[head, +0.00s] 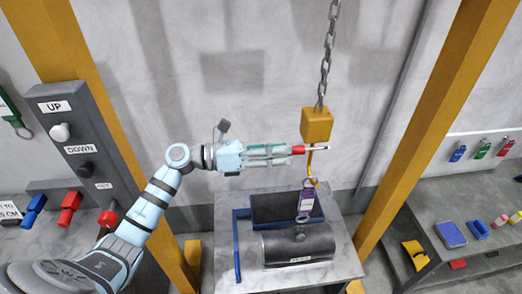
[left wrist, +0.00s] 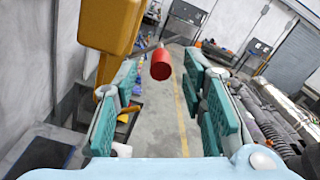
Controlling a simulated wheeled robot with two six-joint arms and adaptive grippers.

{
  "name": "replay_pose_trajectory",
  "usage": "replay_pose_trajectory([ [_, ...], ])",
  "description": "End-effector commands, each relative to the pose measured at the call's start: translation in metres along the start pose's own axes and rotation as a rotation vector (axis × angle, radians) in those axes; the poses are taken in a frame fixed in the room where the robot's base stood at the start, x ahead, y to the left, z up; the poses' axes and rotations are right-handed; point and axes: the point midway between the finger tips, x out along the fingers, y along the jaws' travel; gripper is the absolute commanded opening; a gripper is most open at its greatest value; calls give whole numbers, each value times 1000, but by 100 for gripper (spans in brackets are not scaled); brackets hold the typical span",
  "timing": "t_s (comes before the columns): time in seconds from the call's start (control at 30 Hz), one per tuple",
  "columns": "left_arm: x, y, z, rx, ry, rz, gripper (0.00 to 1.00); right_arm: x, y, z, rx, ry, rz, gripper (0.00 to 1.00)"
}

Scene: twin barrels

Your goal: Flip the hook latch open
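A yellow hook block (head: 316,124) hangs from a chain, with a curved orange hook (head: 312,168) below it. The latch shows as a red knob (head: 298,150) at the block's left lower side. In the left wrist view the red knob (left wrist: 160,65) sits on a thin grey rod beside the yellow block (left wrist: 110,25). My left gripper (head: 288,153) lies level, pointing right, with its tips close to the knob. Its teal fingers are spread and the knob appears between and just beyond them; contact cannot be told. My right gripper is out of view.
A purple tag (head: 305,203) hangs at the hook's lower end, above a dark barrel (head: 297,243) on a grey table (head: 335,268). A control panel (head: 85,140) stands left. Yellow posts (head: 435,110) flank the area. A side table (head: 440,262) holds small coloured items.

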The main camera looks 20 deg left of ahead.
Motion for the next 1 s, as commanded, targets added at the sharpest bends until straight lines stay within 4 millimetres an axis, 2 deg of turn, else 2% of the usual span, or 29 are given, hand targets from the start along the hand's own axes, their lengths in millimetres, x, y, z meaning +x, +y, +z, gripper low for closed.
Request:
replay_pose_trajectory([
  [0.1, -34, 1, -2, 0, 7, 5, 38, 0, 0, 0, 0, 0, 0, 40],
  [0.2, -55, 1, -1, -1, 4, 3, 38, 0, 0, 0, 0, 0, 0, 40],
  [0.3, -67, 1, 0, -1, 1, 2, 38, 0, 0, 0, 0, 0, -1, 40],
  [0.83, -70, 1, 0, -20, -2, 2, 38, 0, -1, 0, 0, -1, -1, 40],
  [0.87, -70, 4, 3, -47, -14, 15, 38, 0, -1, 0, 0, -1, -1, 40],
  [0.93, -74, 23, 19, -187, -105, 81, 38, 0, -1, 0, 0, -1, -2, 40],
  [0.97, -80, 38, 26, -272, -161, 122, 38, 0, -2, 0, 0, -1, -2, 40],
  [1.0, -92, 65, 33, -412, -261, 187, 38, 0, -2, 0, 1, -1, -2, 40],
])
